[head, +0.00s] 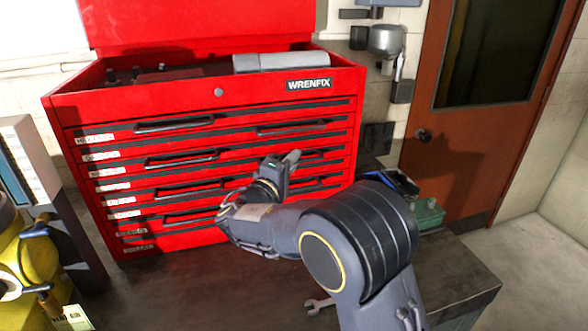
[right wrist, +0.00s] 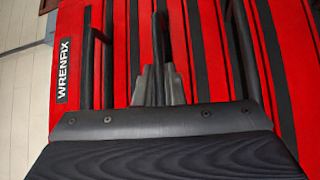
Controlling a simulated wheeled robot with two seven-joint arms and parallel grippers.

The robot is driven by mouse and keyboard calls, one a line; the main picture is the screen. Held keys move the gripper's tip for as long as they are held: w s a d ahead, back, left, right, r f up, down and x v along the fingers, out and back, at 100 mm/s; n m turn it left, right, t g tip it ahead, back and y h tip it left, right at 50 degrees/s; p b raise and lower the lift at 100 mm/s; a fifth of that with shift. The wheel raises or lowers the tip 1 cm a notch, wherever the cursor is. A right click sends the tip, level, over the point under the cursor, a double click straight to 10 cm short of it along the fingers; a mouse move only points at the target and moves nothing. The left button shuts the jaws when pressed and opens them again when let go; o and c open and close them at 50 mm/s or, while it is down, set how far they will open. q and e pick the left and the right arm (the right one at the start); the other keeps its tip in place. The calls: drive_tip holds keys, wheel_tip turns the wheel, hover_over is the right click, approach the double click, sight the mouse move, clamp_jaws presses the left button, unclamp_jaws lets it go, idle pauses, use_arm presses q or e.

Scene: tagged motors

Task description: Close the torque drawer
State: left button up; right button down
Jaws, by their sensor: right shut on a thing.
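The red WRENFIX tool chest (head: 150,98) stands on the bench with several rows of drawers with black handles. Small white labels (head: 108,172) run down its left edge; I cannot read which one says torque. My right gripper (head: 291,157) is at the right half of the chest, at a handle in the second handle row. In the right wrist view its fingertips (right wrist: 160,84) are shut on a black drawer handle (right wrist: 161,30). My arm hides part of the lower drawers. No drawer visibly stands out from the front. My left gripper is not in view.
The chest lid is up, with a grey item (head: 280,61) in its top tray. A wrench (head: 319,305) lies on the dark bench (head: 215,295). A green bin (head: 429,214) is at right. A yellow motor (head: 40,265) stands at left.

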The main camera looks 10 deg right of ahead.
drive_tip(key=c, duration=1.5)
unclamp_jaws()
drive_tip(key=shift+f, duration=0.1)
drive_tip(key=shift+a, duration=0.2)
drive_tip(key=b+v, duration=0.2)
drive_tip(key=v, duration=0.5)
drive_tip(key=shift+s+a, duration=0.15)
drive_tip(key=shift+s, duration=0.15)
